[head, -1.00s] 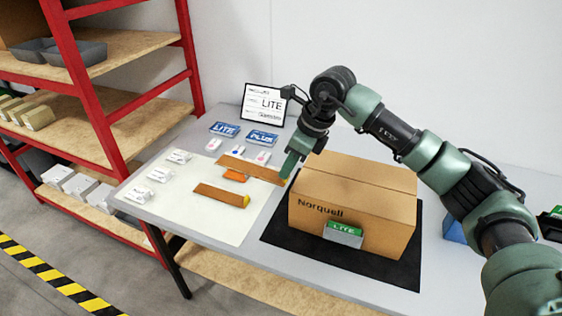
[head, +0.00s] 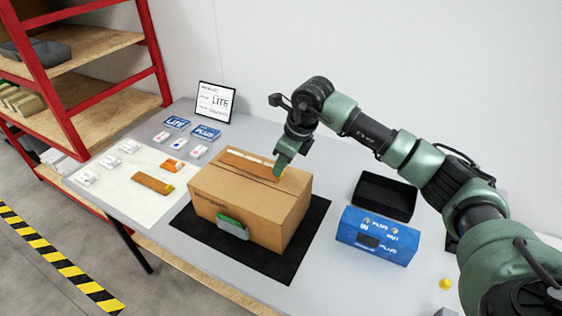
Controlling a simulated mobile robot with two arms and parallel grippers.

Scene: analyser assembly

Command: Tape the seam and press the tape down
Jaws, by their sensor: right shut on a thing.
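The closed cardboard box (head: 235,201) stands on a black mat (head: 290,262), its top seam showing as a line across the lid. My right gripper (head: 279,174) is over the back part of the lid, shut on the right end of a long brown strip (head: 245,162). The strip has a pale upper edge and a bit of yellow at the gripped end. Whether it touches the lid I cannot tell. A second brown strip with a yellow end (head: 152,182) lies on the white sheet at left. My left gripper is out of view.
A green and grey piece (head: 232,228) stands against the box's front. An orange piece (head: 174,166) and small white packs (head: 110,161) lie at left. A blue PLUS box (head: 377,239) and a black tray (head: 385,196) stand at right. A sign (head: 214,103) stands behind; red shelving is left.

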